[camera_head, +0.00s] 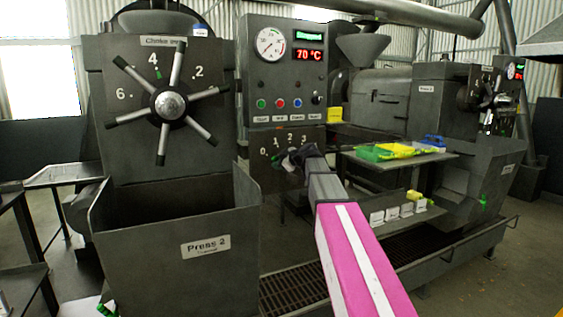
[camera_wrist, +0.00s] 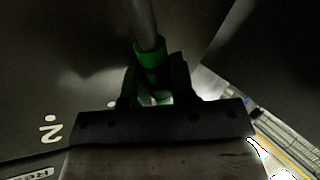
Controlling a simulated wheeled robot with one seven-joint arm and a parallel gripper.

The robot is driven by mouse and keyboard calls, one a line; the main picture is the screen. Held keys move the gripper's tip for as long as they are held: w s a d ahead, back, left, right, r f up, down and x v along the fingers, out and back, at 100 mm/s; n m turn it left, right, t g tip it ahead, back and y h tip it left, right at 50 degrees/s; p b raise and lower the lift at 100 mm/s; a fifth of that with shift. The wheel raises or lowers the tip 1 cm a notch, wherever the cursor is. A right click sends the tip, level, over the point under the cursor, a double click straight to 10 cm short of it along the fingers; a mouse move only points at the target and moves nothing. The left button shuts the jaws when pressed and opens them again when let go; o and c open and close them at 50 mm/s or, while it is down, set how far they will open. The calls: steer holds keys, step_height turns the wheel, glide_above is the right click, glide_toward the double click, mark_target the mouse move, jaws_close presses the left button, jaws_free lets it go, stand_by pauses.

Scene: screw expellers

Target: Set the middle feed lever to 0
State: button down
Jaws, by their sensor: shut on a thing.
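The middle feed lever shows in the wrist view as a grey rod (camera_wrist: 143,22) with a green collar, coming down from the top between my fingers. My gripper (camera_wrist: 152,88) is shut on it near the collar. In the head view my gripper (camera_head: 297,158) is at the feed scale panel (camera_head: 256,172) of Press 2, just below the numbers 0, 1, 2 and 3. The lever is mostly hidden there behind my gripper and arm, so its exact setting cannot be read.
Above the panel is a control box (camera_head: 285,85) with a dial, a 70 °C display and several buttons. A spoked choke wheel (camera_head: 170,103) stands at left, above the Press 2 bin (camera_head: 180,275). A shelf (camera_head: 375,165) with yellow and green items is at right.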

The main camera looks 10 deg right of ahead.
steer(key=shift+s+a+f, duration=0.1)
steer(key=shift+a+f, duration=0.15)
stand_by(0.3)
steer(key=c, duration=1)
jaws_free()
steer(key=v, duration=1)
steer(key=shift+s+d+r, duration=0.1)
steer(key=shift+s+r, duration=0.1)
steer(key=shift+s, duration=0.15)
